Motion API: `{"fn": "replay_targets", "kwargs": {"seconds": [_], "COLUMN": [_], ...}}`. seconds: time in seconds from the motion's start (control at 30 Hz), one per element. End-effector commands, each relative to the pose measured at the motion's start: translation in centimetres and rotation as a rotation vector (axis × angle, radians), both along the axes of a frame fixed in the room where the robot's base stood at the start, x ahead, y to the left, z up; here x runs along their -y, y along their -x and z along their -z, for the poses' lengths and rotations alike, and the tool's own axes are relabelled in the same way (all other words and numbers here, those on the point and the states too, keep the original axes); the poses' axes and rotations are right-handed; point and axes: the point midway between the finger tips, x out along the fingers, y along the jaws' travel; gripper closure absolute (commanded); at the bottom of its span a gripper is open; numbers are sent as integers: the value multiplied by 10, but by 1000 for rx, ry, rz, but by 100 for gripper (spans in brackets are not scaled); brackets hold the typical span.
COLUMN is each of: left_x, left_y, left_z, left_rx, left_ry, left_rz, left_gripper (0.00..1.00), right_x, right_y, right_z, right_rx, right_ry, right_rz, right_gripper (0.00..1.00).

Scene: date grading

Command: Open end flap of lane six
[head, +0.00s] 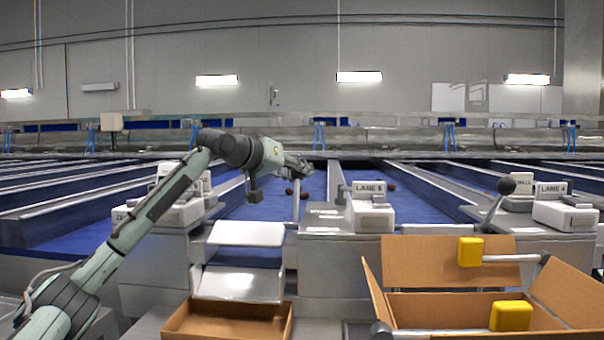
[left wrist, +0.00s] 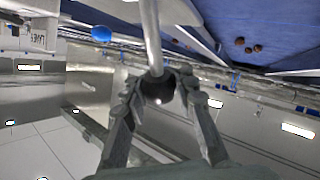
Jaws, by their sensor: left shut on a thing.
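The LANE 6 sign box (head: 370,190) stands on the grey housing in the middle of the head view. Left of it, a pale lever rod (head: 296,207) stands about upright. My left gripper (head: 303,170) is at the rod's top. In the left wrist view its fingers (left wrist: 160,88) are closed around the lever's dark round knob (left wrist: 158,92), with the rod (left wrist: 151,35) running away from it. A pale sloping plate (head: 246,233) is at the end of the blue lane left of the sign. I cannot tell if it is the flap. My right gripper is not in view.
Dark dates (head: 303,195) lie on the blue lane. An open cardboard tray (head: 173,324) sits below the plates, and a larger carton (head: 410,262) with yellow blocks (head: 470,252) stands at right. Another black-knobbed lever (head: 506,186) leans beside the LANE 4 sign (head: 552,190).

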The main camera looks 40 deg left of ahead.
Motion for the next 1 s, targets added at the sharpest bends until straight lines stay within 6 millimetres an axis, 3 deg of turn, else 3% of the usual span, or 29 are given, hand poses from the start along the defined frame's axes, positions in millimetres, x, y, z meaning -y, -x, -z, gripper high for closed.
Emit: {"fn": "replay_targets", "kwargs": {"seconds": [0.03, 0.17, 0.2, 0.4, 0.77, 1.0], "left_x": [-4, -4, -4, -3, -2, -7], "left_y": [0, 0, 0, 1, 5, 44], "left_z": [14, 14, 14, 10, 5, -8], "left_rx": [-35, -35, -35, -27, -18, -21], "left_ry": [-7, -7, -7, -5, -4, -9], "left_rz": [-9, -9, -9, -7, -4, -8], "left_gripper": [100, 100, 74, 51, 51, 51], "right_x": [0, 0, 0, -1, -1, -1], "right_y": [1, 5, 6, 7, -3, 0], "right_z": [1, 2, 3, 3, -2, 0], "right_rx": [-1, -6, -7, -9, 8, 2], "right_ry": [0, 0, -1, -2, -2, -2], "right_rz": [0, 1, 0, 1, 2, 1], "right_gripper": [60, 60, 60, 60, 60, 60]}}
